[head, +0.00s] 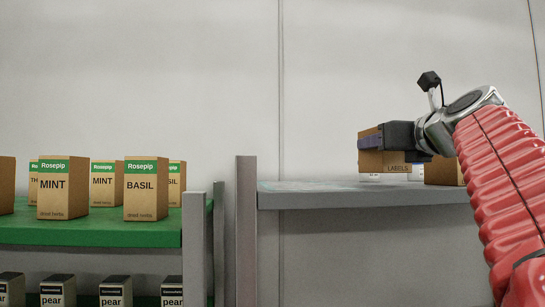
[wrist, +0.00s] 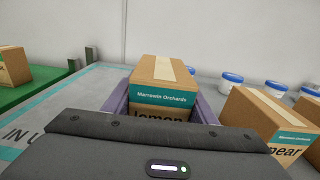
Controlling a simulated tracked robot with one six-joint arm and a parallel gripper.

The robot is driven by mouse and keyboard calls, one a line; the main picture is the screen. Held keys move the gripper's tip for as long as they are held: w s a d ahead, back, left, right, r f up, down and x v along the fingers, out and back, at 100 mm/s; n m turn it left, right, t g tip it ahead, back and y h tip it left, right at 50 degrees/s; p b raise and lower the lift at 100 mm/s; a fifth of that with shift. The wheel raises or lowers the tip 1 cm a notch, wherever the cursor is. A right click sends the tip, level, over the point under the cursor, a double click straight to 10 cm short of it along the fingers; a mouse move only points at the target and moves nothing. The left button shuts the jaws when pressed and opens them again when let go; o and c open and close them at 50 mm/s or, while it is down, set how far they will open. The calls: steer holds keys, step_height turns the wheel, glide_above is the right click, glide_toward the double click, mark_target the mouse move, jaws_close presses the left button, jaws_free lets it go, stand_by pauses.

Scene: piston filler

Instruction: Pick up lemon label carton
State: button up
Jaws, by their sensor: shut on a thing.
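The lemon label carton (wrist: 163,88) is a brown box with a tan tape strip and a teal "Marrowin Orchards" band above the partly hidden word "lemon". My gripper (wrist: 164,108) has its purple-grey fingers on both sides of the carton and is shut on it.
A "pear" carton (wrist: 270,125) stands close on the right, with blue-rimmed white tubs (wrist: 232,79) behind. The grey shelf (head: 330,198) has free room left of the held carton. A green rack (head: 100,232) with herb cartons (head: 146,190) stands further left.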

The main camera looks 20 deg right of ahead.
steer(key=shift+r, duration=3.6)
steer(key=shift+a, duration=0.1)
